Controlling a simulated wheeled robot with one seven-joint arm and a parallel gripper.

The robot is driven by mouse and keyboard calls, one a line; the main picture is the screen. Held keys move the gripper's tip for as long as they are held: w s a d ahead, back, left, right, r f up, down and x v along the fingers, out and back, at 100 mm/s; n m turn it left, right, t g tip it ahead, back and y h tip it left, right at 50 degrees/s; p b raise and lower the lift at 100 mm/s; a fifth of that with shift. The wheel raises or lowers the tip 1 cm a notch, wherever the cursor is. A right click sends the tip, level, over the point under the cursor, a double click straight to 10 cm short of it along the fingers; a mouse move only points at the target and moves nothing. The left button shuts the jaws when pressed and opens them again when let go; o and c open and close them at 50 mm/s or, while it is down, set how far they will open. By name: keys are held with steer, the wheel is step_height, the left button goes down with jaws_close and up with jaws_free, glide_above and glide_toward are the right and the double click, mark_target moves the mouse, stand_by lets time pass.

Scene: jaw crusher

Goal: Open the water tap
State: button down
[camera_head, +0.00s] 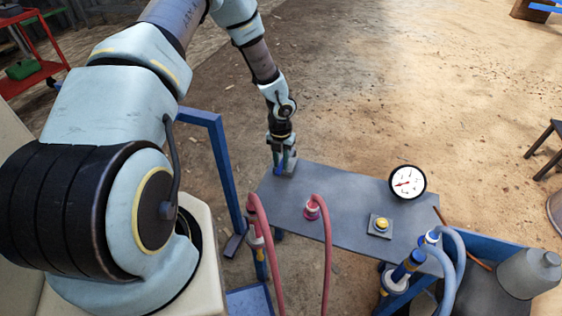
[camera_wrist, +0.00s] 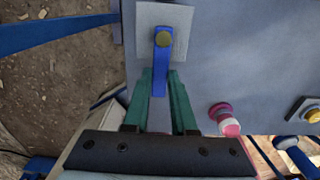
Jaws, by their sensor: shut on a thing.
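The water tap's blue lever (camera_wrist: 161,62) hangs from a round brass-coloured pivot (camera_wrist: 163,39) on a light grey square plate (camera_wrist: 181,17). In the wrist view the lever points straight down the picture, towards my gripper. My gripper (camera_wrist: 160,82) has its two green fingers on either side of the lever's free end and is shut on it. In the head view my gripper (camera_head: 284,158) is at the far left corner of the grey panel (camera_head: 340,200). The tap there is mostly hidden by my gripper, with a bit of blue showing.
On the panel are a red hose fitting (camera_head: 312,209), a yellow button (camera_head: 382,224) and a round white gauge (camera_head: 407,183). Red hoses (camera_head: 268,240) rise at the near edge; pale blue hoses (camera_head: 453,255) stand right. A blue frame post (camera_head: 222,165) is left of my gripper.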

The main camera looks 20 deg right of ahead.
mark_target(281, 166)
steer(key=c, duration=0.7)
jaws_free()
step_height(281, 166, up, 11)
steer(key=shift+f+b, duration=0.1)
steer(key=shift+b, duration=0.7)
